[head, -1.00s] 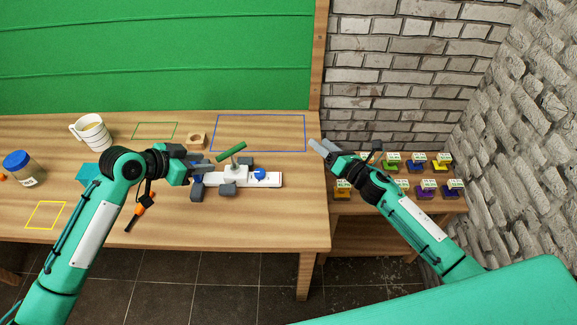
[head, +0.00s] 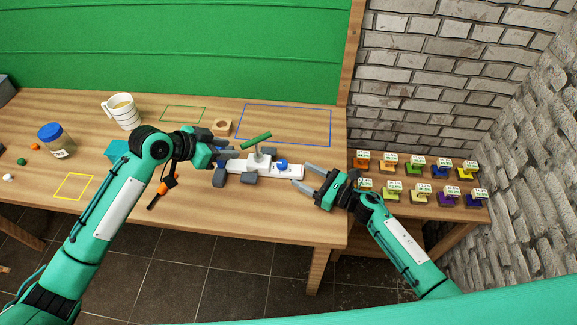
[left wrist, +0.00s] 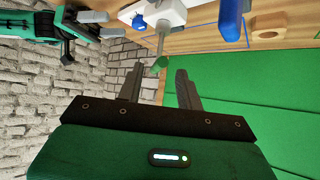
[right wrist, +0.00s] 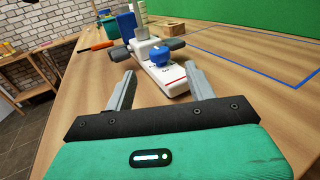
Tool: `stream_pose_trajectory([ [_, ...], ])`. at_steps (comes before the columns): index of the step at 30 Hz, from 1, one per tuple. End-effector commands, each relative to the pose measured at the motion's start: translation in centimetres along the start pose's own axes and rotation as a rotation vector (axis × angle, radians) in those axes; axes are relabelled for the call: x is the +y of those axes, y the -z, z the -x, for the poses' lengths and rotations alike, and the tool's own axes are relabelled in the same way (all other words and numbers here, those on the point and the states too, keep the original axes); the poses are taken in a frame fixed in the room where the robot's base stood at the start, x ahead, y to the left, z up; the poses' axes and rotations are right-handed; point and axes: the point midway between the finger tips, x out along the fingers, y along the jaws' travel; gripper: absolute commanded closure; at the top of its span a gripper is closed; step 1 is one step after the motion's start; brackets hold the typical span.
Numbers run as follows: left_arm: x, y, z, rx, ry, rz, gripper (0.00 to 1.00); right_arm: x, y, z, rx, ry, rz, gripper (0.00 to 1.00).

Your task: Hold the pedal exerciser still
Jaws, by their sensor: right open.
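The pedal exerciser has a white base (head: 288,171), a blue knob (head: 282,164), dark grey blocks and a grey post with a green bar (head: 257,141). It stands on the wooden table. My left gripper (head: 234,160) is beside the post, at the left part of the exerciser. In the left wrist view its fingers (left wrist: 158,80) are apart, with the green-ended post just beyond them. My right gripper (head: 304,178) is open at the right end of the white base. In the right wrist view the base (right wrist: 172,82) lies just beyond its empty fingers (right wrist: 160,72).
An orange-handled tool (head: 162,190) lies near the front. The blue outlined area (head: 330,128) is bare. Small labelled colored items fill a low shelf (head: 437,205) on the right.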

Motion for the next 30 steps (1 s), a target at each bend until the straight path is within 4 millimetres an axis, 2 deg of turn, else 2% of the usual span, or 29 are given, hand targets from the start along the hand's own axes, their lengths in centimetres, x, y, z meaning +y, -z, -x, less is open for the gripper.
stream_pose_trajectory([
  [1,0.0,0.0,0.0,0.0,0.0,0.0,0.64,0.1,-0.2,-1.3,-0.004,-0.003,0.0,0.44],
  [3,0.0,0.0,0.0,0.0,0.0,0.0,0.64,0.1,-0.2,-2.6,-0.003,-0.002,0.0,0.44],
  [9,0.0,0.0,0.0,0.0,0.0,0.0,0.64,0.1,-0.2,-5.3,-0.002,-0.002,0.0,0.44],
  [15,0.0,0.0,0.0,0.0,0.0,0.0,0.64,0.1,-0.2,-6.5,-0.001,-0.001,0.0,0.44],
  [23,0.0,0.0,0.0,0.0,0.0,0.0,0.64,0.1,-0.1,-6.5,-0.001,-0.001,0.0,0.44],
  [30,0.0,0.0,0.0,0.0,0.0,0.0,0.64,0.1,-0.1,-6.5,-0.001,-0.001,0.0,0.9],
])
